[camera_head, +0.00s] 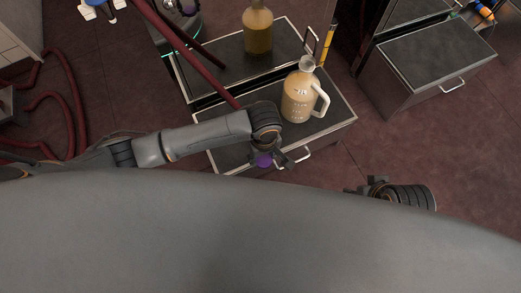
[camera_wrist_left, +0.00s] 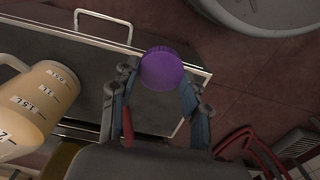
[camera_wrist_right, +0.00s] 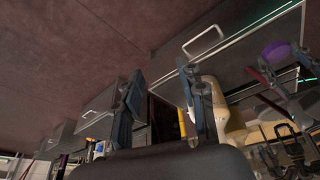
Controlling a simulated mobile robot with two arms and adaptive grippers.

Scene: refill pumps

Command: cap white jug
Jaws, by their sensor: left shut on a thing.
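The white jug (camera_head: 300,92) stands upright on the near dark-topped cart shelf, its handle to the right. Its graduated body also shows at the left of the left wrist view (camera_wrist_left: 36,100), and partly in the right wrist view (camera_wrist_right: 222,100). My left gripper (camera_head: 266,158) is shut on a purple cap (camera_wrist_left: 163,70), held over the shelf's near edge, left of and nearer than the jug. The cap also shows in the right wrist view (camera_wrist_right: 277,52). My right gripper (camera_wrist_right: 165,95) is open and empty, off to the right of the cart; its body shows in the head view.
A second jug with amber liquid (camera_head: 258,30) stands on the back shelf (camera_head: 225,75). Dark red hoses (camera_head: 180,45) cross the cart's left side. A metal drawer cabinet (camera_head: 425,62) stands at the right. Floor between cart and cabinet is clear.

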